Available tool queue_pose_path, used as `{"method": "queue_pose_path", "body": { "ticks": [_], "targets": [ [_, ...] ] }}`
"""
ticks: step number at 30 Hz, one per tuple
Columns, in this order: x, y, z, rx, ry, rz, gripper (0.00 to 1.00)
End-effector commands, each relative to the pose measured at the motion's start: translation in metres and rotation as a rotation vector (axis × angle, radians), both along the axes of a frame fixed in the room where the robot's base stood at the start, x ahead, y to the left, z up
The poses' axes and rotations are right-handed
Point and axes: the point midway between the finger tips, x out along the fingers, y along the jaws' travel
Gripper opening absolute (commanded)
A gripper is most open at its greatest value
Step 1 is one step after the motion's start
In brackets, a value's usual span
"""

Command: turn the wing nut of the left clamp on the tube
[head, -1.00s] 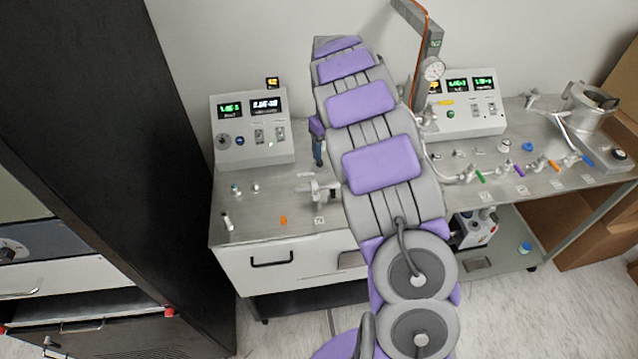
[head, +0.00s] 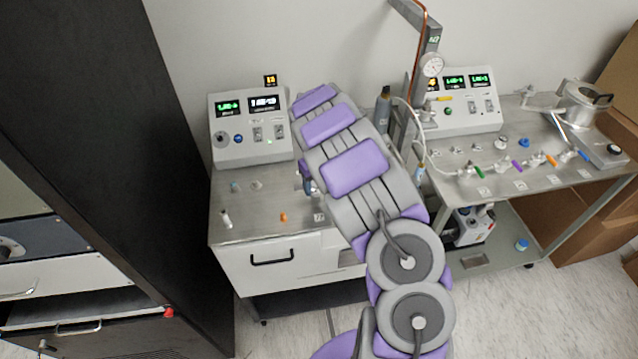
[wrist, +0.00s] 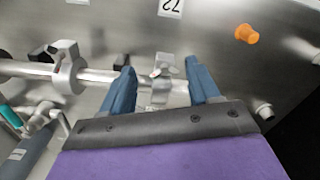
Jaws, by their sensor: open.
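The metal tube (wrist: 98,76) runs across the wrist view. A small pale clamp with its wing nut (wrist: 162,74) stands on the tube between the fingers of my gripper (wrist: 162,67). The wrist view looks upside down compared with the head view, so this seems to be the left clamp. My gripper is open, with one blue finger on each side of the clamp, and both fingers overlap the tube in the picture. I cannot tell whether they touch anything. A larger grey clamp (wrist: 67,70) sits farther left on the tube. In the head view my arm hides the tube and clamps.
An orange cap (wrist: 247,34) and a number tag (wrist: 171,7) lie on the steel bench top. A control box (head: 250,130) stands behind at left. A dark cabinet (head: 110,150) rises left of the bench. A dark cylinder (head: 383,112) stands right of my arm.

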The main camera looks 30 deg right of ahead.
Motion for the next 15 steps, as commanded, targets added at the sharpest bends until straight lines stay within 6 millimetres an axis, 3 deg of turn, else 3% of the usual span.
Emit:
{"method": "queue_pose_path", "body": {
  "ticks": [6, 7, 15],
  "targets": [
    [-0.001, -0.005, 0.0, 0.009, -0.002, 0.001, 0.62],
    [-0.001, -0.006, 0.0, 0.01, -0.002, 0.001, 0.67],
    [-0.001, -0.009, 0.0, 0.013, -0.001, 0.001, 0.41]
  ]
}}
